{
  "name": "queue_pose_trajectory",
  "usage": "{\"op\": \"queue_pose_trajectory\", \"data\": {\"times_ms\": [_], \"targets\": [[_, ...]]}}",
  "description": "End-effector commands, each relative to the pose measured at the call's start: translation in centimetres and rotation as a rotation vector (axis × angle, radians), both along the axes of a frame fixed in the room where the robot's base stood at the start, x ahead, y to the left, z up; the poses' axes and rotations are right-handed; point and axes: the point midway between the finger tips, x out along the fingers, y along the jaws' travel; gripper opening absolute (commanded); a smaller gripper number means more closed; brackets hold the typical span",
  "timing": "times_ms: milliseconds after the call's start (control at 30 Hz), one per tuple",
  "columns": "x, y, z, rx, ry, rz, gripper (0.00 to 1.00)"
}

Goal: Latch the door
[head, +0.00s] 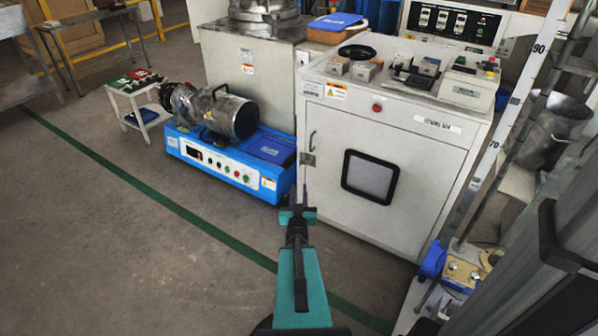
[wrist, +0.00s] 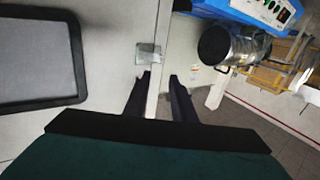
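The white cabinet door (head: 345,212) with a dark-framed window (head: 370,177) faces me in the head view; it fills the left of the wrist view (wrist: 105,35). A small metal latch plate (head: 307,159) sits on its left edge below a slim handle (head: 312,140). The latch plate also shows in the wrist view (wrist: 148,52), just ahead of the fingertips. My gripper (head: 298,188) is in front of and below the latch. In the wrist view my gripper (wrist: 160,77) is open, its fingers apart and nothing clearly held. I cannot tell whether the door is fully closed.
A blue machine (head: 225,158) with a metal cylinder (head: 230,115) stands left of the cabinet. The cabinet top carries a control box (head: 468,92) and small blocks. A tall ruled post (head: 500,135) stands at the right. The floor (head: 130,240) at the left front is clear.

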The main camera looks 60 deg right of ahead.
Motion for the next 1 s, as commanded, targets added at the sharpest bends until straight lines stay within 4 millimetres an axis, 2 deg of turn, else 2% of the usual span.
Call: {"op": "queue_pose_trajectory", "data": {"times_ms": [400,1000], "targets": [[1.2,-1.9,-0.3,-0.001,0.0,0.0,0.23],[4.7,-8.0,-0.2,-0.001,0.0,0.001,0.23]]}}
